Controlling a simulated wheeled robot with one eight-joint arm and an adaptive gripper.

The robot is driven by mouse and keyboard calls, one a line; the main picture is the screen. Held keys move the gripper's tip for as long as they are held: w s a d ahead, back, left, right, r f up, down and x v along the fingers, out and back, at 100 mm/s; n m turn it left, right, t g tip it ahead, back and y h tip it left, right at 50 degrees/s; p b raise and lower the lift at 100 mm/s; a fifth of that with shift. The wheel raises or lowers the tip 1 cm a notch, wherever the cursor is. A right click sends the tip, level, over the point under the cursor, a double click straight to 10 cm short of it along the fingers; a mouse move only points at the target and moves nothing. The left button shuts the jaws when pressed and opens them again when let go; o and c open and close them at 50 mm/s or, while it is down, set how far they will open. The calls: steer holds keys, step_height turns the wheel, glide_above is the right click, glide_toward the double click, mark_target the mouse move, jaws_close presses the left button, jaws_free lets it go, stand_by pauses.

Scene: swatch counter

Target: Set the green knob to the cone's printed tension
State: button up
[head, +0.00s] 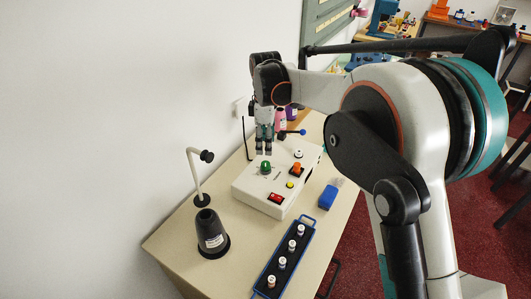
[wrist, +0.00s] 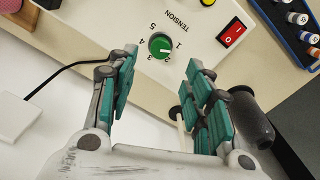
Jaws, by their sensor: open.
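The green knob (head: 266,167) sits on top of the white control box (head: 247,186). In the wrist view the green knob (wrist: 160,46) is ringed by the numbers 1 to 5, with TENSION printed beside them. A pale mark on it seems to face the side of 1 and 2; I cannot read it exactly. My gripper (head: 267,151) is open and empty, pointing down just above the knob; in the wrist view its fingers (wrist: 162,57) are apart on either side. The dark cone (head: 208,230) stands left of the box; its white label is too small to read.
The box also carries a red switch (head: 275,198), a yellow button (head: 290,184), an orange knob (head: 296,168) and a white knob (head: 298,154). A blue rack (head: 266,272) with several spools and a blue block (head: 328,197) lie nearby. A pale bent post (head: 194,178) rises behind the cone.

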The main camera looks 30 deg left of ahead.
steer(key=shift+r, duration=1.65)
steer(key=w+d+r+m+t, duration=0.15)
steer(key=w+d+r, duration=0.25)
steer(key=d, duration=0.5)
steer(key=w+d+r+m+t, duration=0.1)
steer(key=w+d+r+m, duration=0.25)
steer(key=d, duration=0.65)
steer(key=d+r+m+t+h+p, duration=0.1)
steer(key=d+r+m, duration=0.15)
steer(key=d, duration=0.75)
steer(key=d+r+m+t, duration=0.1)
steer(key=d+r+m, duration=0.15)
steer(key=d, duration=0.75)
steer(key=s+d+m+t+b, duration=0.15)
steer(key=s+d, duration=0.25)
steer(key=s, duration=0.4)
steer(key=s+d+m+b, duration=0.1)
steer(key=s+d+m, duration=0.2)
steer(key=s, duration=0.4)
steer(key=s+d+f+m+b, duration=0.1)
steer(key=s+d+f+m, duration=0.1)
steer(key=s, duration=0.6)
steer(key=s+d+f+m+t+y+b, duration=0.1)
steer(key=s+d+f+m, duration=0.1)
steer(key=s+f+m, duration=0.3)
steer(key=s+f, duration=0.2)
steer(key=shift+s+d+b, duration=0.15)
steer(key=shift+s+b, duration=0.15)
steer(key=shift+s, duration=0.05)
